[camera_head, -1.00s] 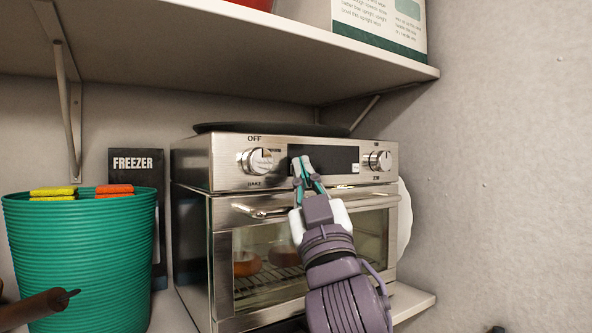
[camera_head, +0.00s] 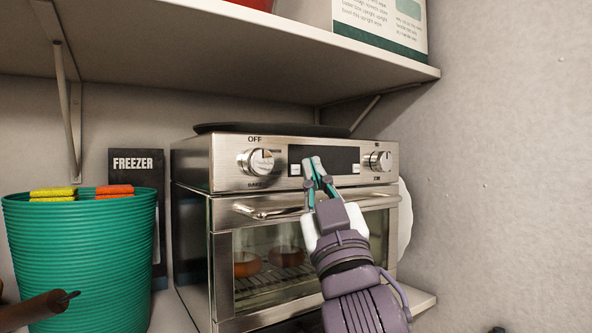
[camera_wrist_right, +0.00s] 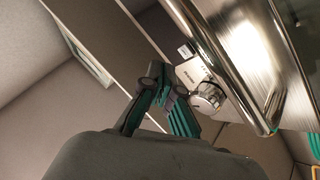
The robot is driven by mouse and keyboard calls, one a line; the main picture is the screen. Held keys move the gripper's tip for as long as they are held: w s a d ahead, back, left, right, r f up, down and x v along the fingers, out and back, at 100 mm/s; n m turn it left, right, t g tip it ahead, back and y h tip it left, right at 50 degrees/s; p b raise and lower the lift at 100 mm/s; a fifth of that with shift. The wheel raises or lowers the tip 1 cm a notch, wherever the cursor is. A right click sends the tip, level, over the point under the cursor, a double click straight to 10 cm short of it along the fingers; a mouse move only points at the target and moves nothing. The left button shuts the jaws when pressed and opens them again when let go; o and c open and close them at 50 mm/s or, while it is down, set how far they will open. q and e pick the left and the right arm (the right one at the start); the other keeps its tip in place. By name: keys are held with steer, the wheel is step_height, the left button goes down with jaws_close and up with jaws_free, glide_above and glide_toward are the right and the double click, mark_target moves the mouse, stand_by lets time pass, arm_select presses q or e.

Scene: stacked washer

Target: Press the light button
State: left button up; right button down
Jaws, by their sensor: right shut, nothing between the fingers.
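The steel toaster oven (camera_head: 226,160) stands on the lower shelf. Its front panel has a dark display (camera_head: 340,158) between two round knobs. A small pale button (camera_head: 295,169) sits at the display's lower left and another (camera_head: 356,168) at its lower right. Their labels are too small to read, so I cannot tell which is the light button. My right gripper (camera_head: 312,162) is shut and empty, its tips in front of the display between the buttons. Contact is unclear. In the right wrist view the shut fingers (camera_wrist_right: 165,92) are beside a knob (camera_wrist_right: 207,97). My left gripper is not seen.
The oven door handle (camera_head: 260,212) sticks out below the panel, under my right fingers. A green ribbed bin (camera_head: 80,255) with sponges stands at left. A shelf (camera_head: 230,70) hangs above, and a wall closes the right side.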

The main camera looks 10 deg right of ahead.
steer(key=shift+s+d+p, duration=0.1)
steer(key=shift+s+d, duration=0.2)
steer(key=shift+s, duration=0.45)
steer(key=shift+s+d+p, duration=0.15)
steer(key=shift+s+d, duration=0.15)
steer(key=shift+s, duration=0.5)
steer(key=shift+s+d+p, duration=0.1)
steer(key=shift+s+d, duration=0.2)
steer(key=shift+s, duration=0.45)
